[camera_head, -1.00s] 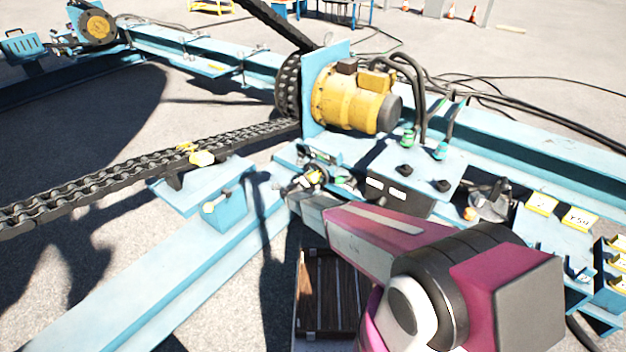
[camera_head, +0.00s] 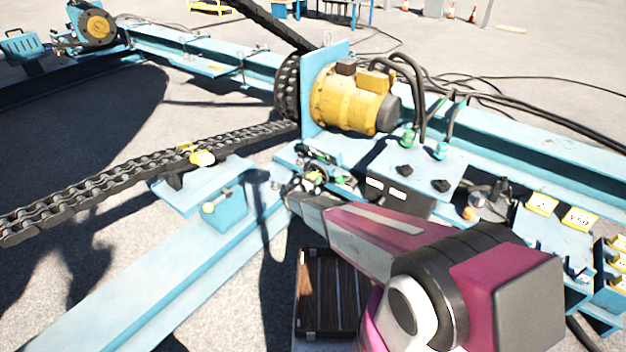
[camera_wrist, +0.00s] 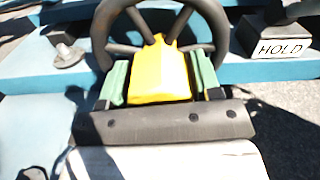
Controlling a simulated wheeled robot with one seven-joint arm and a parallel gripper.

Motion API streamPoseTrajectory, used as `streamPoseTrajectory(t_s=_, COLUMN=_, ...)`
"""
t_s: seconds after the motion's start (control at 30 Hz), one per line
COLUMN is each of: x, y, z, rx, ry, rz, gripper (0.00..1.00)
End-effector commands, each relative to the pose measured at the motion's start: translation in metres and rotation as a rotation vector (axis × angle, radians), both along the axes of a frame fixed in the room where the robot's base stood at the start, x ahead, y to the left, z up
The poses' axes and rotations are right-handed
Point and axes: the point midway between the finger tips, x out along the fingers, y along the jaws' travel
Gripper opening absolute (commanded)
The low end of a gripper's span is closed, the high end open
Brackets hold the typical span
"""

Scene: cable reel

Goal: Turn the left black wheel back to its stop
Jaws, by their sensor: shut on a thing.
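A dark wheel (camera_wrist: 102,38) with a round rim and spokes stands upright at the top middle of the wrist view. My gripper (camera_wrist: 160,85) has green finger pads on both sides of a yellow block (camera_wrist: 160,72) and is shut on it. The block sits in front of the wheel's lower part and hides some of it; I cannot tell how they are joined. In the head view my gripper (camera_head: 316,178) is at the small fittings on the blue frame, left of the grey control box (camera_head: 403,197). The wheel is hard to make out there.
Black knobs (camera_head: 405,170) and green buttons (camera_head: 408,138) are on the blue panel to the right. A HOLD label (camera_wrist: 281,48) shows right of the wheel. A yellow motor (camera_head: 345,98) stands behind, and a chain (camera_head: 110,178) runs to the left.

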Motion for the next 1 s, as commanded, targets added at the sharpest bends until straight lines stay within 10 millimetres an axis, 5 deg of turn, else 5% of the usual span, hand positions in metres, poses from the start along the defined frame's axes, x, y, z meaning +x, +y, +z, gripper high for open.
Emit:
streamPoseTrajectory(t_s=0.4, x=-0.0011, y=0.0003, z=-0.0008, rx=-0.188, ry=0.139, rz=0.000, gripper=0.15)
streamPoseTrajectory(t_s=1.0, x=-0.0013, y=0.0004, z=-0.0010, rx=-0.228, ry=0.170, rz=0.000, gripper=0.15)
